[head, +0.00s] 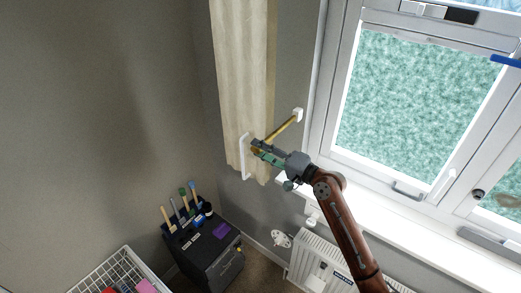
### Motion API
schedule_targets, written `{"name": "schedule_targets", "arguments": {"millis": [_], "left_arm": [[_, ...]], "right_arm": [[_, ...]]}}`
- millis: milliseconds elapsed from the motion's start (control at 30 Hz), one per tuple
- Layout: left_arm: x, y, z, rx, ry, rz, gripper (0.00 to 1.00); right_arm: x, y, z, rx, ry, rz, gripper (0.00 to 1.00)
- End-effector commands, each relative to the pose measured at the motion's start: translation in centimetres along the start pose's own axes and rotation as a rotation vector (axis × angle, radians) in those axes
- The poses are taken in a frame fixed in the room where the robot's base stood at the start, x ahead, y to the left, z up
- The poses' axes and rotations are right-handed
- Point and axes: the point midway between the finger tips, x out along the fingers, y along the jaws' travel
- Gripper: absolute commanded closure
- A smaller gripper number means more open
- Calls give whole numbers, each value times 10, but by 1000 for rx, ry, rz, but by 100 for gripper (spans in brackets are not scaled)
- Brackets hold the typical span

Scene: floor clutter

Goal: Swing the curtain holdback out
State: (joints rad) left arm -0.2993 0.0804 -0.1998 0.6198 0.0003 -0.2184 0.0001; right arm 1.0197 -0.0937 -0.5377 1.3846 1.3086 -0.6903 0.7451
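The curtain holdback is a brass-coloured arm (283,129) that runs from a small white wall mount (298,114) down and left across the cream curtain (242,80). A white bar (243,158) stands upright at the curtain's left edge, by the arm's far end. My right gripper (259,151) is at that end of the brass arm, in front of the curtain. Its fingers overlap the arm's end there, and I cannot tell if they grip it or only lie beside it. My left gripper is not in view.
A white-framed window (340,110) with a sill (400,218) is at the right. A white radiator (318,262) is below it. A dark cabinet (208,262) with tools on top stands in the corner. A white wire basket (118,268) is at the bottom left.

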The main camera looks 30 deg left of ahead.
Motion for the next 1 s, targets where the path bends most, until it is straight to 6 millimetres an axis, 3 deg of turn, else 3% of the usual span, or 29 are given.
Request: {"name": "schedule_targets", "arguments": {"millis": [600,1000], "left_arm": [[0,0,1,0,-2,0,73],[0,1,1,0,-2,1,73]], "right_arm": [[-106,0,-2,-1,4,0,67],[-118,-1,-1,-1,3,-2,67]]}}
